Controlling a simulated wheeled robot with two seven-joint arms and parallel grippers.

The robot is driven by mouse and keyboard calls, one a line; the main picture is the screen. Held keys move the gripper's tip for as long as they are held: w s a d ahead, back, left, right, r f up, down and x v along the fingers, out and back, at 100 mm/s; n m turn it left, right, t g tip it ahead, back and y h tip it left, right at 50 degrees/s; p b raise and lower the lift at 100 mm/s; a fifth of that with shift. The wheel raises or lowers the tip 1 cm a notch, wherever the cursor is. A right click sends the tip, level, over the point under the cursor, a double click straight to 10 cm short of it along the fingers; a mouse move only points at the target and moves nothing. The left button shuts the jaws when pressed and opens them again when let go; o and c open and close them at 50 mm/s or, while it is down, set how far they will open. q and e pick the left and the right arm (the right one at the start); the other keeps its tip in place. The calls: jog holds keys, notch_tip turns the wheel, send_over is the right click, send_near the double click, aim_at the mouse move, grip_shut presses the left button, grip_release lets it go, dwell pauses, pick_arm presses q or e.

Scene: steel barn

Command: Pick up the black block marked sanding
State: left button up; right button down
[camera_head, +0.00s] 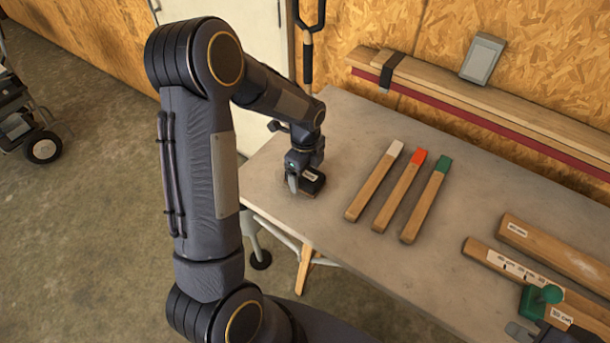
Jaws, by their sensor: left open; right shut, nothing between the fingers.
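The black block (315,183) with a small white label lies near the left end of the grey table. The label is too small to read. My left gripper (303,181) is right at the block, pointing down, with its fingers open. One finger shows at the block's left side. The other finger is hidden, so I cannot tell whether the fingers touch the block.
Three wooden sticks with white, red and green (441,164) ends lie right of the block. Labelled planks (520,268) and a green-knobbed tool (552,294) lie at the lower right. Stacked boards (480,105) run along the back wall. The table (460,250) is clear between sticks and planks.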

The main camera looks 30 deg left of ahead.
pick_arm(q)
jog(key=shift+f, duration=0.4)
jog(key=shift+c, duration=0.3)
jog(key=c, duration=1.2)
jog(key=shift+o, duration=0.2)
jog(key=shift+r, duration=0.15)
jog(key=shift+r, duration=0.6)
jog(key=s+d+r+b, duration=0.2)
jog(key=s+d+r, duration=0.1)
jog(key=s+r, duration=0.8)
jog(key=s, duration=0.2)
jog(key=shift+s+r+b, duration=0.3)
jog(key=shift+s+b, duration=0.05)
jog(key=shift+b, duration=0.05)
